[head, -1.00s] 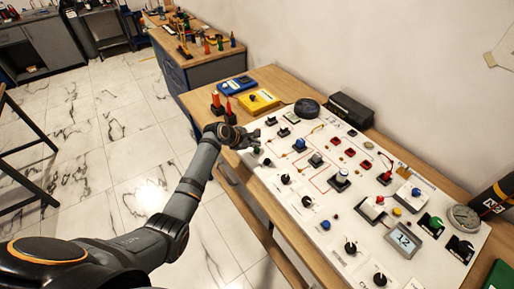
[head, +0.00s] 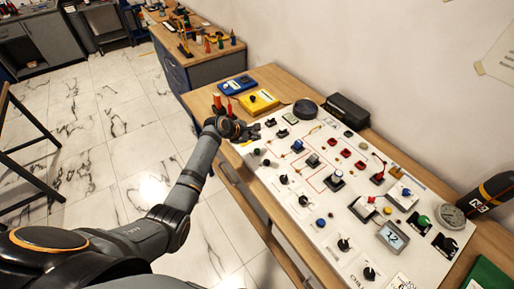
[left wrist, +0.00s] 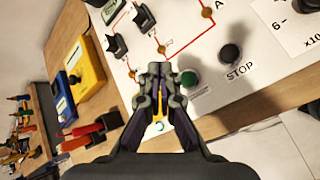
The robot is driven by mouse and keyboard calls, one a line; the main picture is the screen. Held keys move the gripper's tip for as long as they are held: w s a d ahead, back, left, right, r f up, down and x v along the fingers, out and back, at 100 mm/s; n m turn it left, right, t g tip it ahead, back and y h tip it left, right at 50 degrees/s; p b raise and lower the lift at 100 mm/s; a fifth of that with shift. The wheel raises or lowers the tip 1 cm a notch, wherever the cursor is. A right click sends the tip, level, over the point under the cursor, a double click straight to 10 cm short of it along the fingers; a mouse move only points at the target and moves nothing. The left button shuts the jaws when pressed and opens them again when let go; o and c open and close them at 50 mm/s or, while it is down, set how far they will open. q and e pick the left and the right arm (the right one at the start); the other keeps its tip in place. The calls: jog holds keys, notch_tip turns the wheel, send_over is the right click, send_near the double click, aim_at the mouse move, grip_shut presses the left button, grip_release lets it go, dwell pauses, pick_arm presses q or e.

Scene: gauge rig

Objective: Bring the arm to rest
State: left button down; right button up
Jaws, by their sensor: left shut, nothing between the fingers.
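My left arm comes in from the left in the head view. Its gripper (head: 250,133) is over the far left corner of the white panel (head: 316,221). In the left wrist view the gripper (left wrist: 159,68) is shut and empty, its fingertips together above the panel. A green button (left wrist: 189,79) is just right of the fingertips, and a black knob marked STOP (left wrist: 231,54) is farther right. I cannot tell whether the fingers touch the panel. My right gripper is not in view.
A yellow meter (head: 259,102), a blue meter (head: 237,85) and red-handled tools (head: 217,102) lie beyond the gripper on the wooden table (head: 290,85). A black box (head: 347,111) stands behind the panel. A dark cylinder (head: 488,193) is at the right. Open tiled floor (head: 110,150) is left of the table.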

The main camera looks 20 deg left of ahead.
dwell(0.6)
pick_arm(q)
jog(key=s+f+m, duration=0.1)
jog(key=s, duration=0.1)
jog(key=s+f+m, duration=0.1)
jog(key=s, duration=0.1)
jog(key=s+f+m+g, duration=0.1)
jog(key=s+m, duration=0.1)
jog(key=shift+d+f+y, duration=0.1)
jog(key=shift+d+y, duration=0.05)
jog(key=shift+y, duration=0.15)
jog(key=s+a+r+m+g+y, duration=0.25)
jog(key=s+m, duration=0.65)
jog(key=s, duration=0.6)
jog(key=s+a+r+m+g+y, duration=0.1)
jog(key=s+a+m+y, duration=0.15)
jog(key=s+m, duration=0.95)
jog(key=s+a+f+n+b, duration=0.1)
jog(key=s+f+n+b, duration=0.1)
jog(key=f, duration=1.2)
jog(key=s+a+f+n+b, duration=0.1)
jog(key=s+f+n+b, duration=0.1)
jog(key=f, duration=1.2)
jog(key=s+a+f+g+b, duration=0.1)
jog(key=s+f+g+b, duration=0.1)
jog(key=s+f, duration=1.7)
notch_tip(320, 180, down, 2)
jog(key=shift+s+f+b, duration=0.1)
jog(key=shift+s+b, duration=0.1)
jog(key=shift+b, duration=0.15)
